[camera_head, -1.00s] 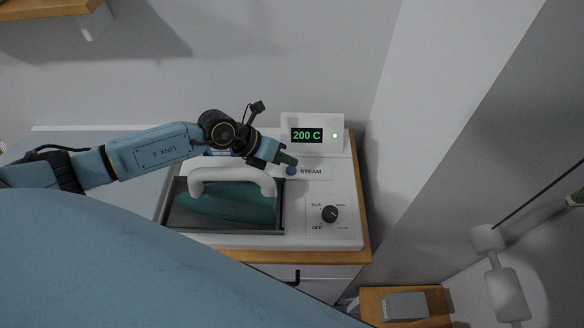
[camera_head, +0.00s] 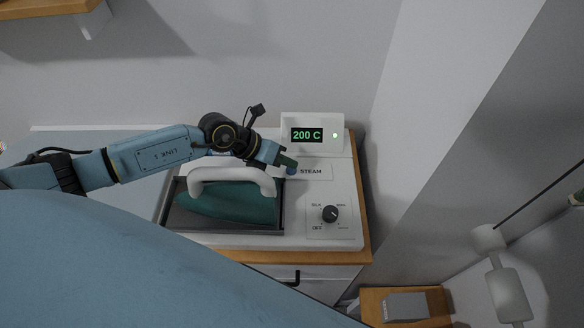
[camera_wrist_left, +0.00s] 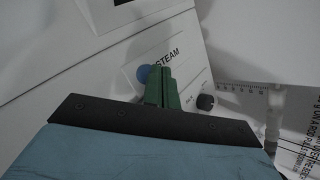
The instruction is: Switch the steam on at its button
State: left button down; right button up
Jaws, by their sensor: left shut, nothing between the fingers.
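The blue steam button (camera_head: 291,171) sits left of the word STEAM on the white iron station (camera_head: 345,190). It also shows in the left wrist view (camera_wrist_left: 144,73), partly covered by my fingers. My left gripper (camera_head: 289,162) is shut and empty, its green fingertips at the button's upper edge. In the left wrist view the shut fingers (camera_wrist_left: 161,80) overlap the button's right side. I cannot tell whether they touch it. My right gripper is not in view.
A teal iron with a white handle (camera_head: 232,183) rests in a dark tray just left of the button. A black dial (camera_head: 330,214) is below right. A wall closes the right side. A small wooden stand with a grey box (camera_head: 405,306) is at lower right.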

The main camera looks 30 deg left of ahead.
aim_at(287, 171)
pick_arm(q)
jog(key=shift+f, duration=0.45)
dwell(0.3)
jog(key=shift+r+p, duration=0.85)
jog(key=shift+r, duration=0.1)
jog(key=shift+r, duration=0.1)
notch_tip(287, 171, up, 6)
jog(key=p, duration=0.5)
jog(key=shift+p, duration=0.4)
